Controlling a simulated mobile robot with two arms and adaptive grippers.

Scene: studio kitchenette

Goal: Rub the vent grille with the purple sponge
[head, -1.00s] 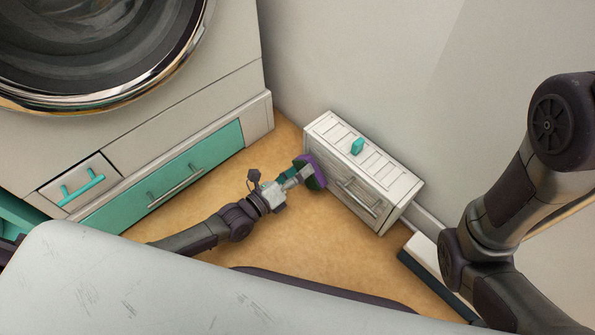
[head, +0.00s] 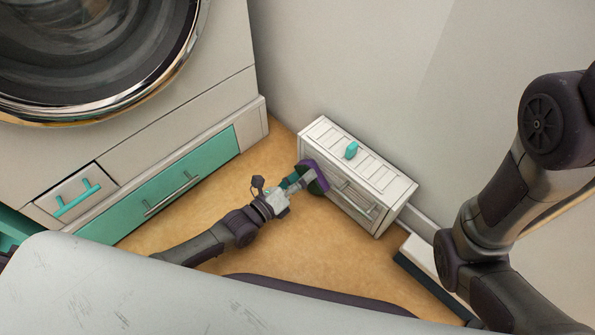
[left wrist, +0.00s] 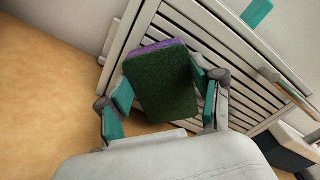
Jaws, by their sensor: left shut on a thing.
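The purple sponge (head: 318,176) is held in my left gripper (head: 304,181), at the left part of the front of the low white vent unit. In the left wrist view, the sponge (left wrist: 162,82) shows its dark green side, with a purple edge at the top, between the two teal-padded fingers. The slatted vent grille (left wrist: 222,62) lies directly behind it; its front shows at a slant in the head view (head: 345,197). The sponge looks against or very close to the grille, but I cannot tell whether they touch. My right gripper is out of view.
A teal object (head: 352,150) sits on top of the white unit. A teal drawer (head: 172,188) with a bar handle is under the round-doored appliance at left. The wood-coloured floor (head: 330,245) is clear between them. A pale, dark-edged block (head: 418,257) stands right of the unit.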

